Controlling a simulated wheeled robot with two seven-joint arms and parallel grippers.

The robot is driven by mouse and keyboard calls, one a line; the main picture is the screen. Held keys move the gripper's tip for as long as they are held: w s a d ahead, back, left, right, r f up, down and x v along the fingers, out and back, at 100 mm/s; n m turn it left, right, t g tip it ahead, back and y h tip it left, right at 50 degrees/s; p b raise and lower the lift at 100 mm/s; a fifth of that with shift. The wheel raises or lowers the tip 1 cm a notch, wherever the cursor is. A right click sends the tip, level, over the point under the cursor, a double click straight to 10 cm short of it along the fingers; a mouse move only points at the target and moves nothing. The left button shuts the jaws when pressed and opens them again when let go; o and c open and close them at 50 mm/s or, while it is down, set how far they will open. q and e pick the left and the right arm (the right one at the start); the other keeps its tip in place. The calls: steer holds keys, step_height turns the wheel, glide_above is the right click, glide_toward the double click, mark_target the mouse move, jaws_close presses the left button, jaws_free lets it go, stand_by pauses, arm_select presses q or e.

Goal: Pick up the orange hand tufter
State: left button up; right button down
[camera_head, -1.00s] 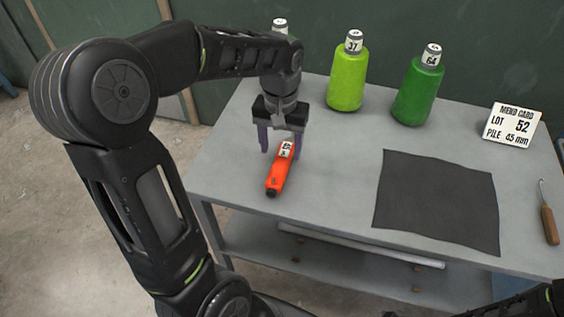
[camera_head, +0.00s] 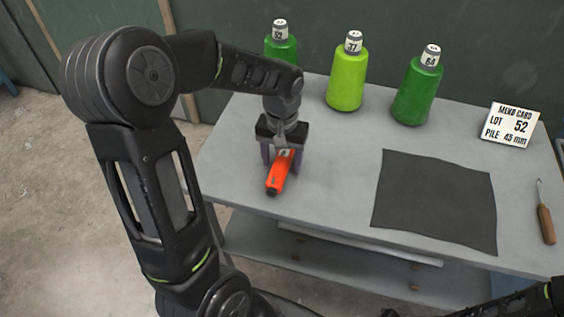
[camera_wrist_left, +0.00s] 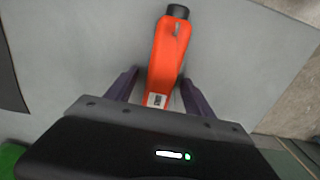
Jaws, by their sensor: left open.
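The orange hand tufter (camera_head: 279,176) lies on the grey table near its left front edge, its dark end toward the front. My left gripper (camera_head: 282,160) is right over its rear part, fingers open on either side. In the left wrist view the tufter (camera_wrist_left: 167,58) lies between the two purple fingers of my left gripper (camera_wrist_left: 160,92), with gaps on both sides. Its white label shows near the palm. I cannot tell the fingertips' exact height over the table. Only a piece of my right arm shows at the lower right; its gripper is out of view.
Three yarn cones stand at the back: a green one marked 52 (camera_head: 281,50), a lime one marked 37 (camera_head: 346,80) and a green one marked 64 (camera_head: 417,92). A dark mat (camera_head: 435,202), a card (camera_head: 511,125) and a wooden-handled hook (camera_head: 545,220) are to the right.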

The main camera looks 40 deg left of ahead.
arm_select(q)
steer(key=shift+c, duration=0.5)
jaws_close()
stand_by(0.4)
